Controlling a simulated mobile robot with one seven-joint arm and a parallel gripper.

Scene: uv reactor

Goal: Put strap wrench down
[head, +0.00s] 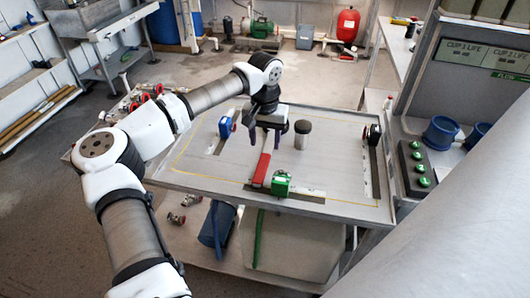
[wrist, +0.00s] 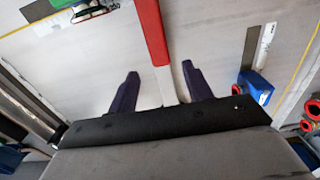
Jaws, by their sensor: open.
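The strap wrench (head: 262,169) has a red handle and a pale metal part, and it appears to lie on the grey cart top (head: 335,158). Its red handle (wrist: 152,32) points away from my gripper in the wrist view. My gripper (head: 267,139) is open above the wrench's metal end. In the wrist view my gripper's dark fingers (wrist: 160,72) stand on either side of the metal part, with gaps on both sides. The wrench's far end is hidden under the gripper body.
A green device (head: 281,184) sits close beside the handle end. A dark-capped cylinder (head: 302,134) stands right of my gripper. A blue device (head: 225,127) is at left, a black one (head: 373,133) at right. The cart top's right-centre is bare.

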